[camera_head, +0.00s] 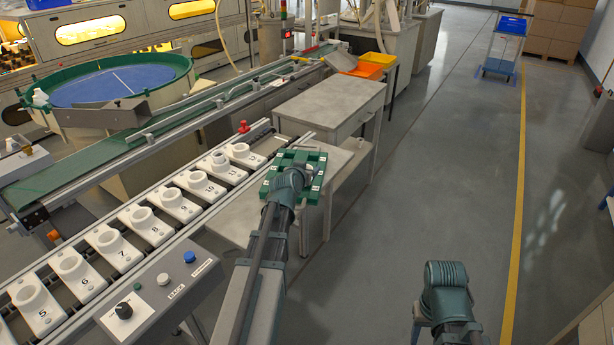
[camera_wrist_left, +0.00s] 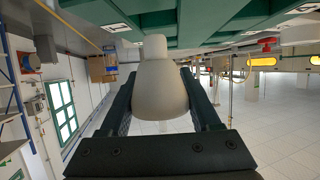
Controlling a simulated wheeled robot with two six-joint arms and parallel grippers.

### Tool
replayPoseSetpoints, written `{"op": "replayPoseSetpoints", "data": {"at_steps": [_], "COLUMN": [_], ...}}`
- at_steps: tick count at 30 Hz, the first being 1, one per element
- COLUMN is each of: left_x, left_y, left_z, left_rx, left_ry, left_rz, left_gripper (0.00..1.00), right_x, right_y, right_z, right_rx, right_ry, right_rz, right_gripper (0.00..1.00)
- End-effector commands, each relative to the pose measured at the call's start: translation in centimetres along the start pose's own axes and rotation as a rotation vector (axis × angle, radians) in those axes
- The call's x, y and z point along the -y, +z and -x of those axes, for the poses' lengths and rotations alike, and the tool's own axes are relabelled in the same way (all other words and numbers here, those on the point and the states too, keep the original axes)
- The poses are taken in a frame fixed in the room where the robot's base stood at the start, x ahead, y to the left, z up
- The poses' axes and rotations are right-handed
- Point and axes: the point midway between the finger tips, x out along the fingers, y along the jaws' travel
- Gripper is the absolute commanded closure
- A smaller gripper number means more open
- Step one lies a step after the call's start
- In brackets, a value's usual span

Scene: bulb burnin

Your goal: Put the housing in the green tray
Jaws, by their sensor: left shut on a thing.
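The green tray (camera_head: 268,188) stands on a grey table beside the conveyor in the head view. It also spans the top of the left wrist view (camera_wrist_left: 230,15). My left gripper (camera_wrist_left: 158,85) is shut on the housing (camera_wrist_left: 160,95), a pale, rounded piece with a narrower neck, between its two dark fingers. In the head view my left arm reaches over the tray, and its wrist hides most of the gripper and housing. I cannot tell whether the housing touches the tray. My right arm shows at the lower right; its gripper does not show.
A rail of numbered white holders (camera_head: 150,225) runs along the left. A control box (camera_head: 165,288) with buttons sits in front of it. A grey cabinet (camera_head: 325,103) stands behind the tray.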

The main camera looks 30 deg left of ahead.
Motion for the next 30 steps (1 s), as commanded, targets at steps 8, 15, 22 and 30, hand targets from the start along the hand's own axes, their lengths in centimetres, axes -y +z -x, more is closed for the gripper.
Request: {"op": "replayPoseSetpoints", "data": {"at_steps": [8, 15, 22, 30], "left_x": [0.3, 0.9, 1.2, 1.2], "left_y": [0.2, 2.8, 3.2, 3.6], "left_z": [-0.6, -1.5, -1.6, -1.8], "left_rx": [0.000, 0.001, 0.000, 0.000], "left_ry": [0.000, -0.002, -0.002, -0.002], "left_rz": [0.001, 0.002, 0.002, 0.002], "left_gripper": [0.89, 0.89, 0.89, 0.89], "right_x": [0.0, 0.3, 0.3, 0.4], "right_y": [0.0, -0.2, -0.2, -0.2], "right_z": [-0.5, -3.2, -3.6, -4.0], "right_rx": [0.000, 0.000, 0.000, 0.000], "right_ry": [0.000, 0.000, 0.000, 0.000], "right_rz": [0.000, 0.000, 0.000, 0.000], "right_gripper": [0.50, 0.50, 0.50, 0.50]}}
